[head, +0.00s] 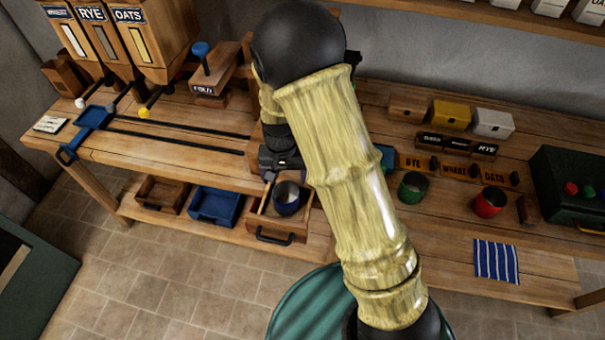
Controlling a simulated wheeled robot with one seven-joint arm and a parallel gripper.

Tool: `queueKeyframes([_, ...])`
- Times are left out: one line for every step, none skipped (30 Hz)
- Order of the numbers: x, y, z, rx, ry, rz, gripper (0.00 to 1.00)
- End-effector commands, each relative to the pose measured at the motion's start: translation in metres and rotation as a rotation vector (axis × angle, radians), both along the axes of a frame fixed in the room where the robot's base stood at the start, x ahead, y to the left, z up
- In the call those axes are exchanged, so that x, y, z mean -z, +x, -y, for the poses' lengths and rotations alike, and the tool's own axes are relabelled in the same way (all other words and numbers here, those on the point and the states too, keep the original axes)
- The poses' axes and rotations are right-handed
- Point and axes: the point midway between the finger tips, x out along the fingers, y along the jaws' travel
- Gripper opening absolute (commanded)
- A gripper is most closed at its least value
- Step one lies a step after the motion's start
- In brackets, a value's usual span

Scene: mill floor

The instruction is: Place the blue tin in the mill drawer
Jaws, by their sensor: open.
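The blue tin (287,203), open-topped with a pale inside, stands upright in the mill drawer (262,226). The wooden drawer is pulled out from under the bench, with a dark handle on its front. My gripper (270,178) is just above and behind the tin, at the bench edge. It looks apart from the tin, though my arm hides part of this area. The fingers are small and dark here.
A blue tray (214,205) and a brown tray (161,194) sit on the lower shelf. Green tin (412,187) and red tin (489,203) stand right of my arm. Hoppers (120,35) stand at the back left. A striped cloth (496,261) lies at the front right.

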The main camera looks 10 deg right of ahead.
Motion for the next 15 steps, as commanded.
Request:
queueKeyframes([-0.001, 0.0, 0.001, 0.0, 0.001, 0.001, 0.8])
queueKeyframes([-0.002, 0.0, 0.002, 0.0, 0.001, 0.001, 0.8])
queueKeyframes([-0.005, -0.001, 0.004, 0.001, 0.003, 0.004, 0.8])
queueKeyframes([-0.007, -0.002, 0.006, 0.0, 0.005, 0.007, 0.8])
queueKeyframes([-0.011, -0.003, 0.01, 0.0, 0.008, 0.011, 0.8])
queueKeyframes([-0.018, -0.006, 0.016, -0.001, 0.012, 0.018, 0.8])
queueKeyframes([-0.024, -0.008, 0.021, -0.003, 0.016, 0.024, 0.8])
queueKeyframes([-0.03, -0.011, 0.027, -0.006, 0.02, 0.031, 0.8])
queueKeyframes([-0.039, -0.015, 0.035, -0.01, 0.025, 0.043, 0.8])
queueKeyframes([-0.047, -0.02, 0.042, -0.012, 0.029, 0.053, 0.8])
queueKeyframes([-0.054, -0.025, 0.05, -0.018, 0.031, 0.063, 0.8])
queueKeyframes([-0.064, -0.032, 0.059, -0.024, 0.035, 0.078, 0.8])
queueKeyframes([-0.071, -0.037, 0.066, -0.03, 0.035, 0.089, 0.8])
queueKeyframes([-0.078, -0.043, 0.073, -0.037, 0.036, 0.101, 0.8])
queueKeyframes([-0.086, -0.051, 0.082, -0.045, 0.036, 0.117, 0.8])
